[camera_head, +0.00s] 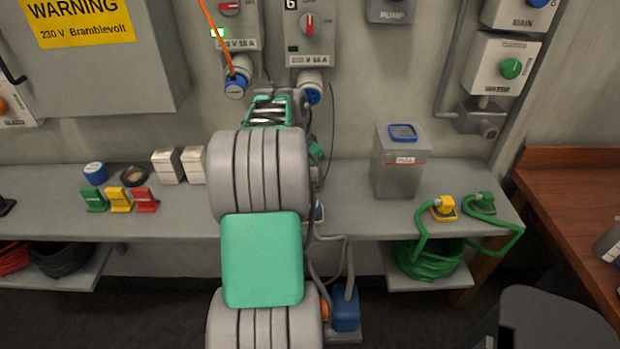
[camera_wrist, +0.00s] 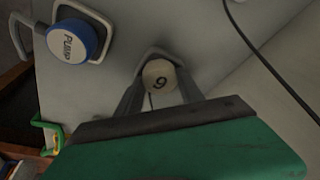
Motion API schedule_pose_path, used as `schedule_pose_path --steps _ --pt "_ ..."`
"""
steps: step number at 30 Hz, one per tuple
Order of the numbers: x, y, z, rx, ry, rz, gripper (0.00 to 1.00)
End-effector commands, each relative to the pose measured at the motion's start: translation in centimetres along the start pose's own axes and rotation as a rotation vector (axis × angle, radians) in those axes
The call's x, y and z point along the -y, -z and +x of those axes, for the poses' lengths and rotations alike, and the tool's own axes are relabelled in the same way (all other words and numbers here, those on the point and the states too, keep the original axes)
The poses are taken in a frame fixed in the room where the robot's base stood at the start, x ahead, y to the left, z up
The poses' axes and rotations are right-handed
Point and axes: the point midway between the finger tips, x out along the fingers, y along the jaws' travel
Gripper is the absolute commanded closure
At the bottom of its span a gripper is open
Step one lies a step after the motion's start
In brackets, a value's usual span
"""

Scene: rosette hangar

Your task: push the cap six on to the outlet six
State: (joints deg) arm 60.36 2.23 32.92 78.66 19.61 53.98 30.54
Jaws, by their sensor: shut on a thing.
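In the head view my gripper (camera_head: 270,110) is mostly hidden by my arm, below the wall units. Outlet six (camera_head: 312,92), with a blue face and pale collar, hangs under the unit marked 6 (camera_head: 306,25). My gripper partly covers it, and the cap is hidden there.
A blue-capped outlet (camera_head: 235,88) with an orange cord is at left. A grey translucent bin (camera_head: 402,165) stands on the bench (camera_head: 345,210). A blue round piece marked PUMP (camera_wrist: 72,42) is in the wrist view. Green cables (camera_head: 430,240) hang at right.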

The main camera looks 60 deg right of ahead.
Motion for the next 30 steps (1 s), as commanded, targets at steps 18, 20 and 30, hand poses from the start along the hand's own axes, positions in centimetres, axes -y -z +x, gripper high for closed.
schedule_pose_path --steps 18,20,30 --pt "-0.5 1.1 -5.9 -0.003 0.002 0.001 0.91" --pt "-0.5 1.4 -6.9 -0.002 0.002 0.001 0.91" --pt "-6.6 -4.5 -8.3 -0.004 0.004 0.0 0.91"
